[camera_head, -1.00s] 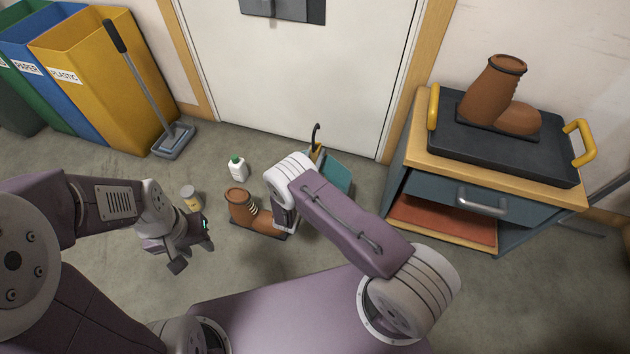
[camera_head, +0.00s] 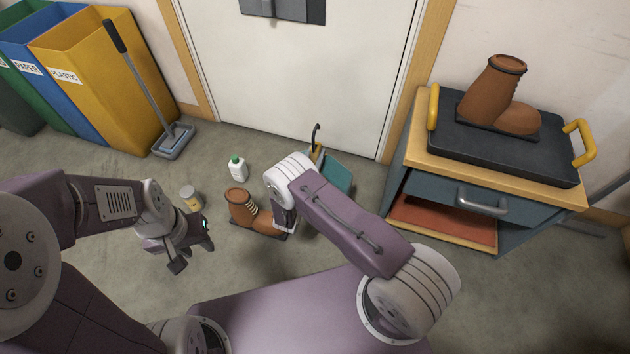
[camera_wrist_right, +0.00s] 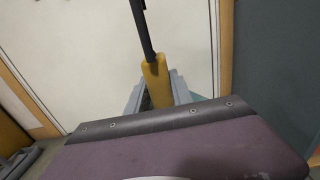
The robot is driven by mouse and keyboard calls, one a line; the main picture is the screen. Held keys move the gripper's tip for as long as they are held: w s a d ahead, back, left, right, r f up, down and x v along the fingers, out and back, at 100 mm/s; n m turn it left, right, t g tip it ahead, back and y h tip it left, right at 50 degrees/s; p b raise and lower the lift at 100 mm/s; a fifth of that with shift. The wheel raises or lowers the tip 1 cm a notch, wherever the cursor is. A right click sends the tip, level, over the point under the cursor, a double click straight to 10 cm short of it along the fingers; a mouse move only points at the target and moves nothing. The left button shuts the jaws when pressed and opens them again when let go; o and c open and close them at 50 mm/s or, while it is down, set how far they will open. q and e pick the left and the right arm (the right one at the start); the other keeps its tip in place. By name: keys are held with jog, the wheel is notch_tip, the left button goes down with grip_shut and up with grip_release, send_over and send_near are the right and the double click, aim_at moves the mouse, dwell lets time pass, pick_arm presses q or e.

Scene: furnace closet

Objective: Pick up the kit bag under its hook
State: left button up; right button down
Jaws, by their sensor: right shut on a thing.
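The kit bag (camera_head: 337,175) is teal, with a yellow neck (camera_head: 316,152) and a black hook (camera_head: 315,134) rising above it. It is on or near the floor in front of the door, partly hidden behind my right arm. In the right wrist view the yellow neck (camera_wrist_right: 156,82) stands upright between the grey fingers of my right gripper (camera_wrist_right: 157,92), which is shut on it. The black hook (camera_wrist_right: 142,28) runs up out of the frame. In the head view the right fingers are hidden by the arm. My left gripper (camera_head: 194,255) is open and empty, low over the floor.
A brown boot (camera_head: 250,213), a white bottle (camera_head: 237,168) and a small can (camera_head: 191,197) stand on the floor between the arms. A cabinet (camera_head: 458,212) with a tray and another boot is at right. Bins (camera_head: 110,90) and a long-handled dustpan (camera_head: 172,141) stand at left.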

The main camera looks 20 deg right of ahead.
aim_at(313, 147)
dwell(0.3)
notch_tip(313, 147, up, 7)
jog(key=p, duration=0.6)
jog(key=shift+r, duration=0.1)
jog(key=shift+a, duration=0.1)
dwell(0.4)
